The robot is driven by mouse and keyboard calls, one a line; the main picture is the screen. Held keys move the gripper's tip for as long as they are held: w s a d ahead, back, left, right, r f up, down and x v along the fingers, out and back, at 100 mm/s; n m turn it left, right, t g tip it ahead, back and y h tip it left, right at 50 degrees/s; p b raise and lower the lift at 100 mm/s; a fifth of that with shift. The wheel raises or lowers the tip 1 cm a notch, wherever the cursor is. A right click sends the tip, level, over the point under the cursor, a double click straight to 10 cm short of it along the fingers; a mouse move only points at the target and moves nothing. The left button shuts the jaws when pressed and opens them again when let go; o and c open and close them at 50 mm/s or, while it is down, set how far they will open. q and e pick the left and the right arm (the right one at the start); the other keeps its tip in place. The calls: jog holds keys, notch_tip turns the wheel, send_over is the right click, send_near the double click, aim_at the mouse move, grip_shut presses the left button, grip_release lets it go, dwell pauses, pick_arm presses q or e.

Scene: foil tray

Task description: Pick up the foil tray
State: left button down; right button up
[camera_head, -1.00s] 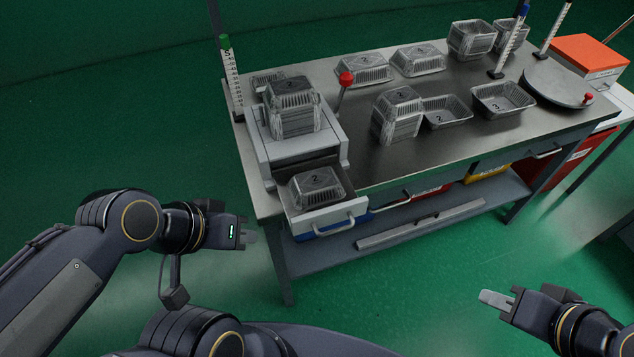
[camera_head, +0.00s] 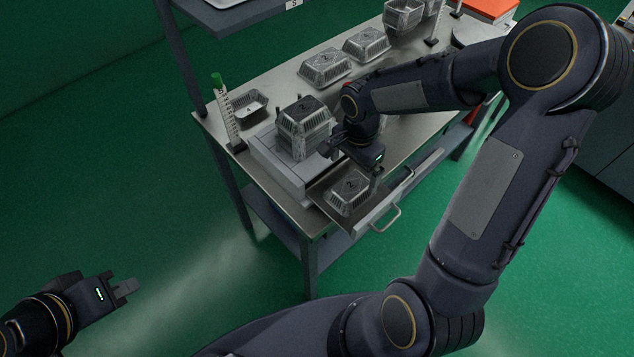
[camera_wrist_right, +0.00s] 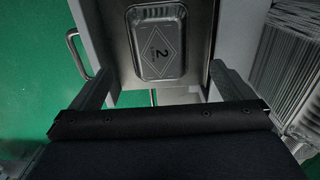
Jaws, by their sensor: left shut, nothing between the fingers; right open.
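A silver foil tray (camera_head: 347,196) marked 2 sits in the pulled-out drawer at the table's front, its marked flat face up. It also shows in the right wrist view (camera_wrist_right: 158,48), ahead of and between my open fingers. My right gripper (camera_head: 374,172) is open and empty, just above and beside this tray, apart from it in the wrist view. My arm hides part of the table. My left gripper (camera_head: 127,288) is shut and empty, at the lower left over the floor, far from the tray.
The drawer handle (camera_head: 384,219) sticks out at the front. A tray stack (camera_head: 306,135) stands on the grey unit (camera_head: 281,170) behind the drawer. More trays (camera_head: 326,66) lie further back. A green-topped post (camera_head: 228,115) and tray 4 (camera_head: 247,106) stand at left. The left floor is clear.

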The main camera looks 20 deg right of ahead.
aim_at(351, 185)
notch_tip(351, 185, down, 8)
jog(key=shift+d+r, duration=0.1)
jog(key=shift+r, duration=0.05)
jog(key=c, duration=1)
